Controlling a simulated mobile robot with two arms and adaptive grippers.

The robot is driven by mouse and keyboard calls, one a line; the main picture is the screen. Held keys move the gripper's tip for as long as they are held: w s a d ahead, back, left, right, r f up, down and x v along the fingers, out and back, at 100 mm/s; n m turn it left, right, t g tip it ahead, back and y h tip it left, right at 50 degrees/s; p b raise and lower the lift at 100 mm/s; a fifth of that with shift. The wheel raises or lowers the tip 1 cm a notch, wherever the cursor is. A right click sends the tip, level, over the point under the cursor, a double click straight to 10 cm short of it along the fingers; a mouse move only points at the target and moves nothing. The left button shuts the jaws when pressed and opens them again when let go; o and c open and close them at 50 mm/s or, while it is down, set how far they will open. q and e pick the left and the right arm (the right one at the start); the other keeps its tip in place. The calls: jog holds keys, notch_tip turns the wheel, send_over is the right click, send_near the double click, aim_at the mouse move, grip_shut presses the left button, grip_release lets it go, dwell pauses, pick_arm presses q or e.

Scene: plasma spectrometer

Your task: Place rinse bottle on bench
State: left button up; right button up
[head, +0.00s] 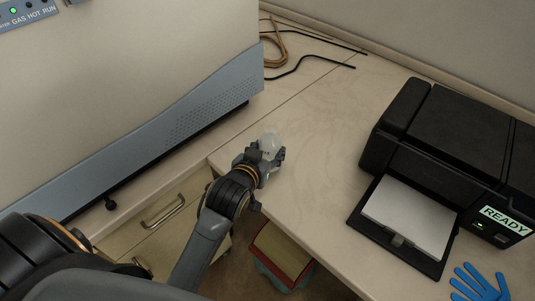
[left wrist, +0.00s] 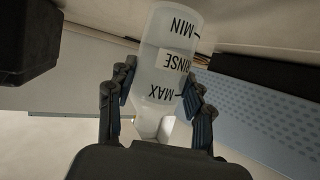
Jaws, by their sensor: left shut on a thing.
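The rinse bottle (left wrist: 168,65) is translucent white with MIN, RINSE and MAX marks, which appear upside down in the left wrist view. My left gripper (left wrist: 155,110) is shut on it, with a finger on either side near its narrow end. In the head view the bottle (head: 271,142) shows as a pale rounded shape at my left gripper (head: 268,163). They are over the near left corner of the bench (head: 310,140). I cannot tell whether the bottle touches the bench. My right gripper is not in view.
A black printer (head: 440,140) with paper in its tray (head: 410,217) stands on the right. A blue glove (head: 480,284) lies near it. The large spectrometer (head: 130,90) stands on the left. Cables (head: 300,62) lie at the back. The bench between bottle and printer is clear.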

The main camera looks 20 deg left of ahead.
pick_arm(q)
jog(key=shift+f, duration=0.65)
jog(key=shift+f, duration=0.2)
jog(key=o, duration=1.3)
jog(key=shift+o, duration=0.2)
